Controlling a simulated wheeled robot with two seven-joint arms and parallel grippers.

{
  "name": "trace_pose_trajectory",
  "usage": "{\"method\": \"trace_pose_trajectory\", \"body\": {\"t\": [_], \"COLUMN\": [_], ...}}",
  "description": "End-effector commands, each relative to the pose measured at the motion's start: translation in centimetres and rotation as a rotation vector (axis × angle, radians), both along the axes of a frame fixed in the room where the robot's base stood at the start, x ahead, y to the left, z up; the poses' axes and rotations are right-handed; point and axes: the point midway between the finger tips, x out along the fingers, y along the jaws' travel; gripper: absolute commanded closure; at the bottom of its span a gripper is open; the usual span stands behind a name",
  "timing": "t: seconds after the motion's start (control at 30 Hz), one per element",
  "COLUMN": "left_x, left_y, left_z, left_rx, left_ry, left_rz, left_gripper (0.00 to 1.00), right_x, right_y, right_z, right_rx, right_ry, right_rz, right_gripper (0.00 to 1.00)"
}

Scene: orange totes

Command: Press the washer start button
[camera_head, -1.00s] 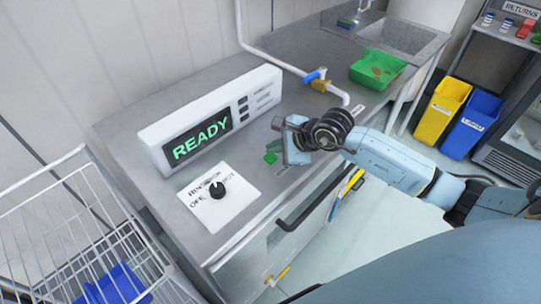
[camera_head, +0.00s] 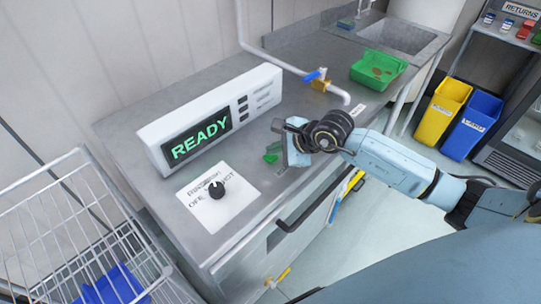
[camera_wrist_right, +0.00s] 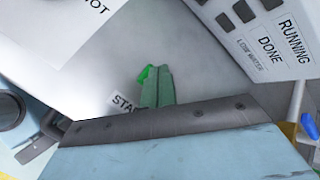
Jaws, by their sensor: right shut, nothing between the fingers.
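The washer's white panel (camera_head: 212,118) stands at the back of the grey top and its display reads READY. The green start button (camera_head: 270,158) is on the grey top in front of the panel, partly hidden by my right gripper (camera_head: 276,149). In the right wrist view the right gripper (camera_wrist_right: 156,86) has its greenish fingers together and empty. A bright green edge of the button (camera_wrist_right: 146,74) shows beside their tips, next to a partly covered label beginning "STA" (camera_wrist_right: 123,103). I cannot tell whether the tips touch the button. My left gripper is not in view.
A black knob (camera_head: 216,189) on a white plate sits left of the gripper. A dark handle bar (camera_head: 300,212) runs along the front edge. A pipe with a blue-handled tap (camera_head: 316,75) and a green tray (camera_head: 378,70) are behind. A wire cart (camera_head: 88,225) stands left.

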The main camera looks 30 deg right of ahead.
Motion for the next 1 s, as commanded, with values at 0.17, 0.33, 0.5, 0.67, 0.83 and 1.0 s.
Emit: {"method": "trace_pose_trajectory", "body": {"t": [0.17,0.33,0.5,0.67,0.83,1.0], "left_x": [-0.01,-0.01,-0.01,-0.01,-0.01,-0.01], "left_y": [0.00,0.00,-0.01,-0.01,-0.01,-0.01], "left_z": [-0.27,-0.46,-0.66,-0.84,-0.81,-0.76], "left_rx": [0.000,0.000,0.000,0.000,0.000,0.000], "left_ry": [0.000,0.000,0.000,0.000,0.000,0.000], "left_rz": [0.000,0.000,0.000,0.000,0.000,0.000], "left_gripper": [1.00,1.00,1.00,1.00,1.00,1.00], "right_x": [0.01,0.01,0.00,-0.01,-0.01,-0.02], "right_y": [-0.01,0.00,-0.01,-0.01,-0.02,-0.01], "right_z": [-0.27,-0.49,-0.69,-0.90,-0.90,-0.84], "right_rx": [0.000,0.000,0.000,-0.001,-0.001,-0.001], "right_ry": [0.000,0.000,0.000,0.000,0.001,0.001], "right_rz": [0.000,0.000,0.000,-0.001,0.000,0.000], "right_gripper": [1.00,1.00,1.00,1.00,1.00,1.00]}}
